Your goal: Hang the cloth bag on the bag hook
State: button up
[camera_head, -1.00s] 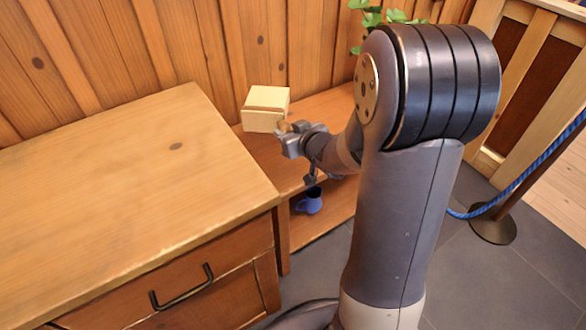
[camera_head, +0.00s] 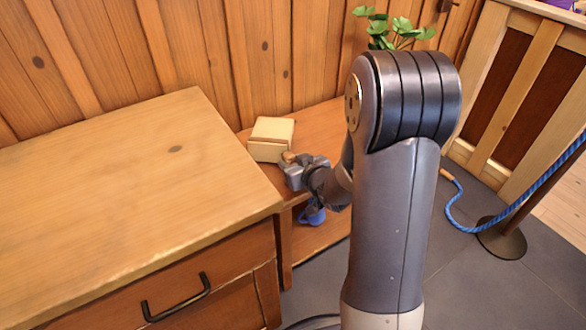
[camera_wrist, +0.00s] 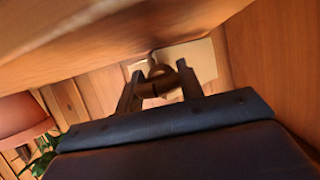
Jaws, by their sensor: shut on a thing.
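A cream, box-shaped thing (camera_head: 271,139), which I take to be the cloth bag, is at the tip of my gripper (camera_head: 289,160), over the low wooden shelf beside the cabinet. In the wrist view its pale side (camera_wrist: 203,60) shows beyond the fingers. My gripper (camera_wrist: 158,83) is shut on a brown, rounded piece (camera_wrist: 160,74) that looks like the bag's handle. I cannot tell whether the bag touches the shelf. A dark peg (camera_head: 445,5) on the wall at the top right may be the bag hook; it is too small to be sure.
The wooden cabinet (camera_head: 120,185) fills the left, its top bare. A blue mug (camera_head: 311,214) stands on the lower shelf, below my gripper. A green plant (camera_head: 398,30) stands behind my arm. A blue rope (camera_head: 530,180) and its post stand at right.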

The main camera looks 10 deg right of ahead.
jog(key=shift+f, duration=0.45)
jog(key=shift+f, duration=0.15)
jog(key=o, duration=1.2)
jog(key=p+v, duration=0.2)
jog(key=v, duration=0.8)
jog(key=shift+s, duration=0.5)
jog(key=shift+f, duration=0.1)
